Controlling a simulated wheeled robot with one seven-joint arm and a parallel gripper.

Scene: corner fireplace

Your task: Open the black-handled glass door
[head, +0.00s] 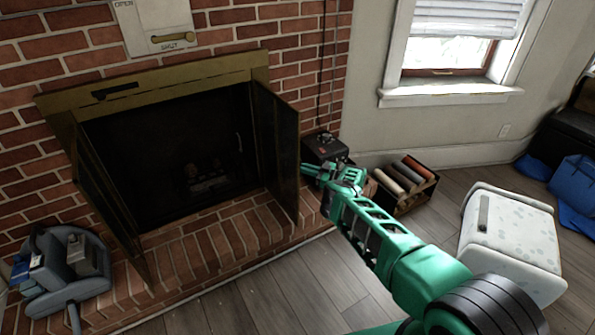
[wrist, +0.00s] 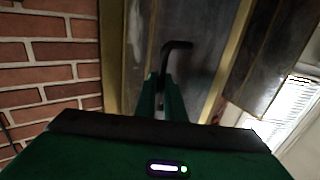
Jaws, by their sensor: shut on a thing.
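The fireplace's right glass door (head: 274,150) stands swung out from the opening in the head view. In the wrist view a dark glass panel (wrist: 208,42) in a brass-coloured frame carries a black hooked handle (wrist: 176,46). My gripper (wrist: 162,88) is shut on this black handle, with a finger on each side of its lower part. In the head view my gripper (head: 312,170) is at the right side of the right door, and the handle is hidden there. The left door (head: 103,205) also stands swung out.
A raised brick hearth (head: 205,245) lies in front of the fireplace. A white stool (head: 512,235) is beside my arm. A grey-blue caddy (head: 66,280) sits at left. Wooden floor before the hearth is clear.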

